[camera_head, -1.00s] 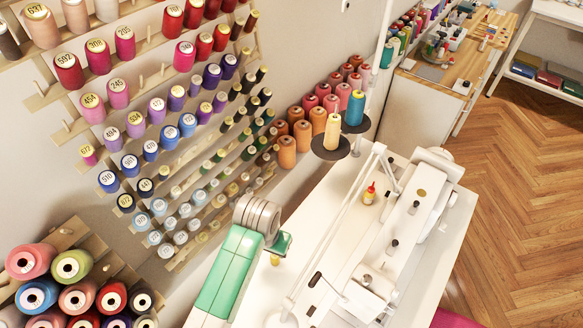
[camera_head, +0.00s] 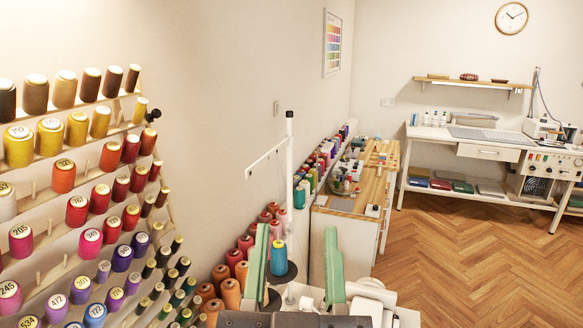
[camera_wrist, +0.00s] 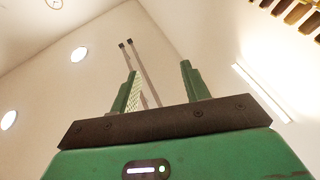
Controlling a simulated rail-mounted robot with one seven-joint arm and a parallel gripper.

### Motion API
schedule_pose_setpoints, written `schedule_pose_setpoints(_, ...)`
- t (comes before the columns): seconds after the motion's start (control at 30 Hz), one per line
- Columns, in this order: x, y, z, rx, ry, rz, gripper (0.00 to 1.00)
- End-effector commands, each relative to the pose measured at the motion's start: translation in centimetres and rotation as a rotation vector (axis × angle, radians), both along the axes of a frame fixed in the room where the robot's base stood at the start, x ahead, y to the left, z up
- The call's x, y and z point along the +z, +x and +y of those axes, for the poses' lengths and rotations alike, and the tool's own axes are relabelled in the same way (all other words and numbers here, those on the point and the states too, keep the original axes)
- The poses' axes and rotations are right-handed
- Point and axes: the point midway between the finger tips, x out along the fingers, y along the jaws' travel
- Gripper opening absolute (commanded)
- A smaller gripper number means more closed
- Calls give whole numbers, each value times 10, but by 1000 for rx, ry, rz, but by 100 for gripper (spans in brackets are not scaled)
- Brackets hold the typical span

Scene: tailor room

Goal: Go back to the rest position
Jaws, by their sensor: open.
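My gripper (camera_head: 296,231) is at the bottom centre of the head view. Its two green fingers point up and stand wide apart. In the wrist view the fingers (camera_wrist: 159,68) rise from a dark bar with nothing between them, against bare wall and ceiling. The blue thread cone (camera_head: 278,258) shows between the fingers in the head view, but it stands behind them on the thread stand. The white sewing machine (camera_head: 368,295) is partly hidden behind my gripper.
Racks of thread spools (camera_head: 85,190) cover the left wall. Thread cones line the wall behind the machine. A wooden-topped table (camera_head: 345,198) stands beyond, and a white worktable (camera_head: 470,140) is at the back right. The wooden floor (camera_head: 460,255) at right is clear.

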Motion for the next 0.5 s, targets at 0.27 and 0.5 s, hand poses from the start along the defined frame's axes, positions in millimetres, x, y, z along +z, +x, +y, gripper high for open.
schedule_pose_setpoints(0.27,149,-58,6,28,-32,-172,46)
schedule_pose_setpoints(0.5,267,-57,7,35,-26,-168,46)
